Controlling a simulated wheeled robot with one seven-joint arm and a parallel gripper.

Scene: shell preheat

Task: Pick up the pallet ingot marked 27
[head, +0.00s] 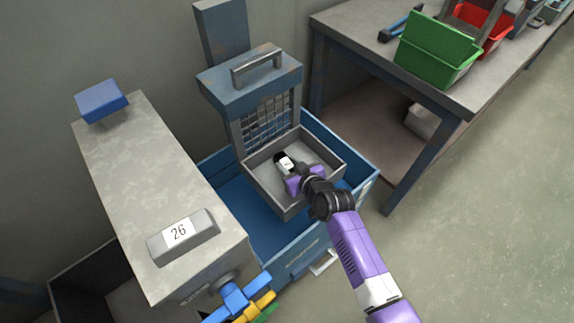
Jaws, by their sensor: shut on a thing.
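My gripper (291,172) reaches down into a grey open-topped tray (262,186) in the head view. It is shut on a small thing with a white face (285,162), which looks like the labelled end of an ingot. Most of it is hidden by my gripper, and I cannot read a number on it. I cannot tell whether it touches the tray floor. A grey ingot marked 26 (180,237) lies on the near end of the long pale block (150,180) at the left, apart from my gripper.
The tray sits in a blue frame (352,187), below a mesh guard (268,122) with a handle on top (257,66). A workbench (375,50) with a green bin (437,50) and a red bin (492,30) stands at the upper right. Floor at the right is clear.

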